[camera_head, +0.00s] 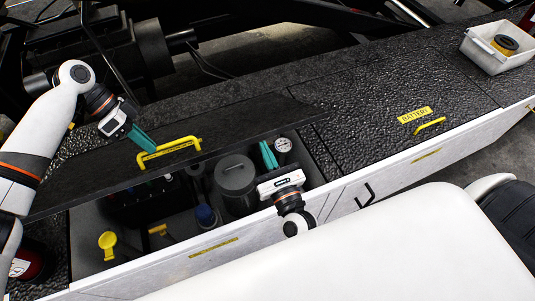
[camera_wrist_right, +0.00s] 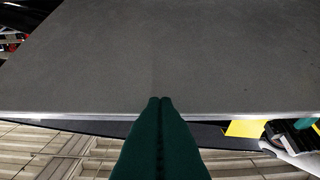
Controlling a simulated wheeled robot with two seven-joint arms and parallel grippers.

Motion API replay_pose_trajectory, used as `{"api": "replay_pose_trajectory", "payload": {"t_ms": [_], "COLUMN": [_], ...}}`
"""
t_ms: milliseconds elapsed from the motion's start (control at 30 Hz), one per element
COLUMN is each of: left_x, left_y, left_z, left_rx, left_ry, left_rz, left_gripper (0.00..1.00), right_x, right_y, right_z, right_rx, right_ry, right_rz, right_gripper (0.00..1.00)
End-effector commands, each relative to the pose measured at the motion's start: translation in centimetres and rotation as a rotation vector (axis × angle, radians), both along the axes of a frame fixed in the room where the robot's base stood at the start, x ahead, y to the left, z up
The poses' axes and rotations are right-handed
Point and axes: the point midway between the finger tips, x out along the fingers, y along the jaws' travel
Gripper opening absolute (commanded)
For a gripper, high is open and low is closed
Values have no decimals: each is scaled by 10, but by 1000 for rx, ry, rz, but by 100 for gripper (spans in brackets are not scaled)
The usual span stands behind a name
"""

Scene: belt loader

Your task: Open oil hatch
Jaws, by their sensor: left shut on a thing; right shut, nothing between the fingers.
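The dark oil hatch lid (camera_head: 105,168) is raised and tilted above its compartment in the head view. My left gripper (camera_head: 148,148) is shut on the yellow handle (camera_head: 185,143) on the lid's top face. My right gripper (camera_head: 268,155) is shut and empty, over the right part of the open compartment by the lid's lower right portion. In the right wrist view its green fingertips (camera_wrist_right: 160,102) point at a broad grey panel (camera_wrist_right: 160,60), which looks like the lid's underside. Whether they touch it, I cannot tell.
Inside the compartment are a dark round canister (camera_head: 236,174), a blue cap (camera_head: 205,214), a yellow funnel-shaped cap (camera_head: 107,241) and a gauge (camera_head: 283,145). The battery hatch (camera_head: 405,95) at right is closed. A white bin (camera_head: 485,57) stands at far right.

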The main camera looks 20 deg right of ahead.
Motion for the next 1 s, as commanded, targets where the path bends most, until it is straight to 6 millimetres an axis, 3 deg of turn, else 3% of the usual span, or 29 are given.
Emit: {"api": "replay_pose_trajectory", "payload": {"t_ms": [33, 100, 367, 400, 500, 867, 1000], "left_x": [0, -1, -3, -3, -3, -2, 3], "left_y": [1, 1, 0, 0, -1, 0, 4], "left_z": [-7, -8, -10, -10, -9, -5, 6], "left_rx": [8, 9, 11, 11, 9, 4, 4], "left_ry": [0, 3, 10, 9, 9, 5, 3], "left_rz": [6, 5, 0, -1, -1, -2, -1], "left_gripper": [0, 0, 0, 17, 33, 33, 33], "right_x": [6, 9, 10, 10, 10, 9, 9], "right_y": [-1, -1, -1, -1, -1, -1, -1], "right_z": [13, 18, 21, 21, 20, 15, 14], "right_rx": [5, 3, 2, 2, 2, 1, 1], "right_ry": [-19, -22, -28, -29, -27, -13, -10], "right_rz": [-3, -4, -6, -7, -6, -1, -1], "right_gripper": [0, 0, 0, 0, 0, 0, 0]}}
